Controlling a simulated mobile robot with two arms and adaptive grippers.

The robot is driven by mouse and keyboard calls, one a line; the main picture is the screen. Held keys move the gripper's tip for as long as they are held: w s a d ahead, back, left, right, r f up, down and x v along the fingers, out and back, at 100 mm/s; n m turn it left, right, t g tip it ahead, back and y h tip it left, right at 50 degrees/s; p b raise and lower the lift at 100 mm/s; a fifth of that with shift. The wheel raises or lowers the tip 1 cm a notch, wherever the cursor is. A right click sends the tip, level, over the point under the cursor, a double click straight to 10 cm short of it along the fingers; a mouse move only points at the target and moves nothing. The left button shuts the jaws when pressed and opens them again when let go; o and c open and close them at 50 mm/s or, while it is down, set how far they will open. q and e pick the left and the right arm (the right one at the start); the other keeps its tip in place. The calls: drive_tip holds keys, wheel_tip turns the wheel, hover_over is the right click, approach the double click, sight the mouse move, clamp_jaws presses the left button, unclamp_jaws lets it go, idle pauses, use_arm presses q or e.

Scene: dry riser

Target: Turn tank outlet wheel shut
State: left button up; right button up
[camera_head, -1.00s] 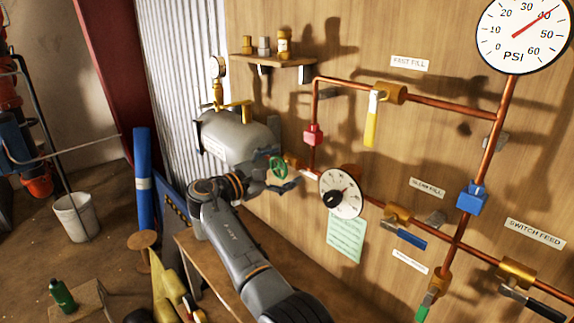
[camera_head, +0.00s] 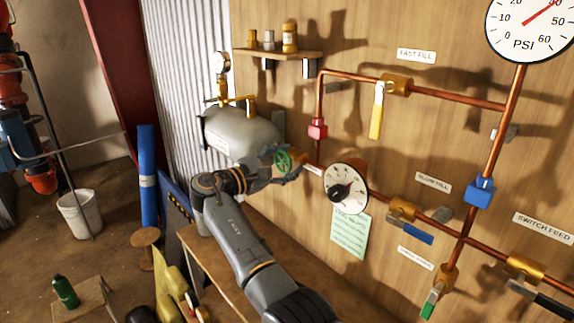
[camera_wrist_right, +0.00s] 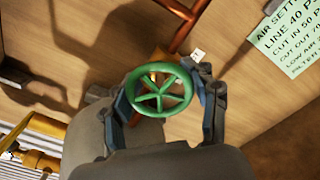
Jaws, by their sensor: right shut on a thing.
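The green tank outlet wheel (camera_head: 283,161) sits at the right end of the grey tank (camera_head: 240,135), on the copper line. In the right wrist view the wheel (camera_wrist_right: 159,91) lies between the two fingers of my right gripper (camera_wrist_right: 165,95), one finger at each side of its rim. My right gripper (camera_head: 284,166) is shut on the wheel in the head view, its arm reaching up from the bottom. The wheel's spokes are visible in the wrist view. My left gripper is not in view.
A round dial (camera_head: 346,188) is on the board just right of the wheel. A yellow lever (camera_head: 377,110), a red fitting (camera_head: 317,128) and a blue-handled valve (camera_head: 410,232) sit on the copper pipes. A wooden bench (camera_head: 212,262) runs below the tank.

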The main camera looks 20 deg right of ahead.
drive_tip(key=m+b, duration=0.3)
drive_tip(key=shift+f, duration=0.15)
drive_tip(key=shift+c, duration=0.4)
drive_tip(key=shift+m+b, duration=0.9)
drive_tip(key=shift+b, duration=0.2)
drive_tip(key=shift+c, duration=0.2)
drive_tip(key=shift+r+m+b, duration=0.2)
drive_tip(key=shift+m+b, duration=0.3)
drive_tip(key=shift+m, duration=0.1)
drive_tip(key=o, duration=1.3)
drive_tip(key=shift+d, duration=0.2)
drive_tip(key=shift+a, duration=0.1)
